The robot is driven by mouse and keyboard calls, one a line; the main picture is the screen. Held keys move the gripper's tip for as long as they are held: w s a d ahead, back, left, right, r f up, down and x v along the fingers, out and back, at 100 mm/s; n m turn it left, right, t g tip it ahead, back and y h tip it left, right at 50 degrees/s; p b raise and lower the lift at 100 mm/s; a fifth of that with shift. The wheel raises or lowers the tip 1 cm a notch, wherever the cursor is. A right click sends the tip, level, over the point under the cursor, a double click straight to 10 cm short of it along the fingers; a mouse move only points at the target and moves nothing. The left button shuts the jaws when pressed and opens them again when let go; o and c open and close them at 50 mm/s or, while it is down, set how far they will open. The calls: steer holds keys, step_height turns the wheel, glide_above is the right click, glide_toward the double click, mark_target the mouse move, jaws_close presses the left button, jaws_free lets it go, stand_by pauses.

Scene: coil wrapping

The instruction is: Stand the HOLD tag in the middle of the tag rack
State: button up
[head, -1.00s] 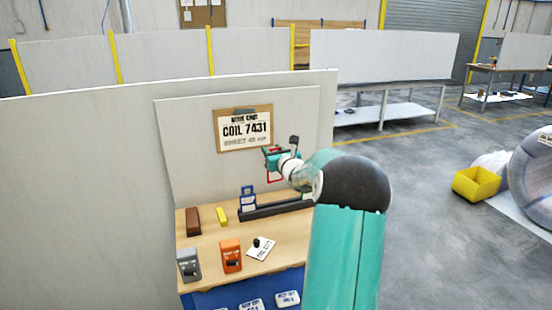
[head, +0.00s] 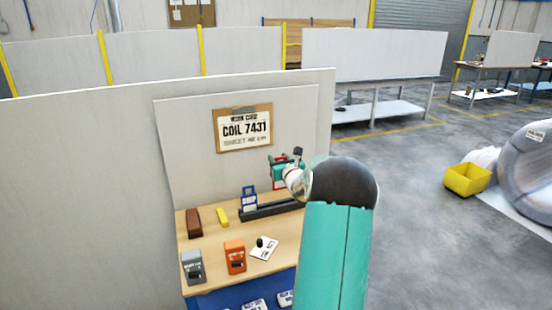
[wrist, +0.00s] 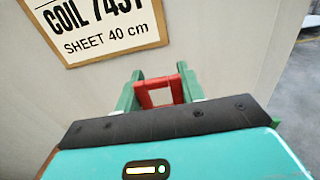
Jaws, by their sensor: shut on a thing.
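My gripper (wrist: 158,92) is shut on a red-framed tag (wrist: 178,88), seen between the green fingers in the wrist view; its lettering is not readable. In the head view the red tag (head: 279,186) shows behind my wrist, low over the tag rack. The tag rack (head: 270,209) is a long dark bar at the back of the wooden bench. A blue tag (head: 249,198) stands at its left end. My arm hides the rack's right end, and I cannot tell whether the red tag touches the rack.
A clipboard card reading COIL 7431 (head: 243,130) hangs on the panel behind.

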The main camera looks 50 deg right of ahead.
mark_target(281, 183)
steer(key=shift+f, duration=4.3)
steer(key=shift+w, duration=0.1)
steer(key=o, duration=1.3)
steer(key=shift+c, duration=0.2)
steer(key=v, duration=1.4)
